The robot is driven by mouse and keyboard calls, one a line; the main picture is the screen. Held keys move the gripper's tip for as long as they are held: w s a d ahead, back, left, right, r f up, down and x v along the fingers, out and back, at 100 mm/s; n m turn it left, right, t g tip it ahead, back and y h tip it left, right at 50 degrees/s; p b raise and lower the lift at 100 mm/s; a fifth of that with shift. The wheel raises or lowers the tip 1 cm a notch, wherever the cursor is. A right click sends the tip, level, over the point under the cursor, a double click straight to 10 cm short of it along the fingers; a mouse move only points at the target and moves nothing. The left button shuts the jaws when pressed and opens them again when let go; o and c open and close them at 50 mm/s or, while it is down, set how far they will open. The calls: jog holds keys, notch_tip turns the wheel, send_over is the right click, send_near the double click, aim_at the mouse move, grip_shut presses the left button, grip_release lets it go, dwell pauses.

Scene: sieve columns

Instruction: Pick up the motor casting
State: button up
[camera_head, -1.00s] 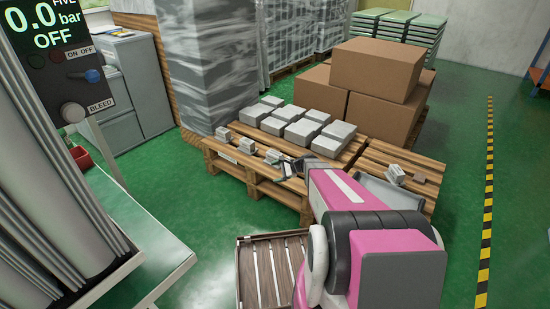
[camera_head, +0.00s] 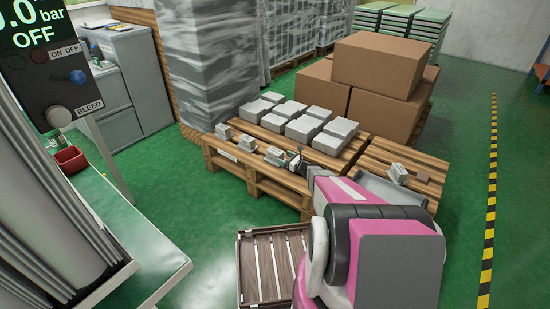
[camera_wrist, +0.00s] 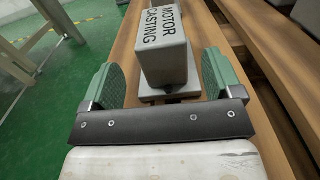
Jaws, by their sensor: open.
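The motor casting (camera_wrist: 163,45) is a grey block with black lettering on a flat base, standing on wooden boards in the wrist view. My gripper (camera_wrist: 160,80) is open, with one green-padded finger to each side of the casting's near end. Gaps show between the casting and both fingers. In the head view my gripper (camera_head: 297,160) is small and partly hidden by my pink arm, at the near edge of the pallet (camera_head: 262,172). A small grey casting (camera_head: 274,155) stands just left of it; its label is unreadable there.
Other small castings (camera_head: 224,131) stand along the pallet's front, with larger grey blocks (camera_head: 302,129) behind. Cardboard boxes (camera_head: 376,70) stand at the back right. A second pallet with a grey tray (camera_head: 378,187) is to the right. A slatted crate (camera_head: 270,262) is below.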

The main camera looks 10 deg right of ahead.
aim_at(277, 154)
jog(key=shift+x, duration=3)
jog(key=shift+w+d+f, duration=0.1)
jog(key=shift+f, duration=0.05)
jog(key=c, duration=1.4)
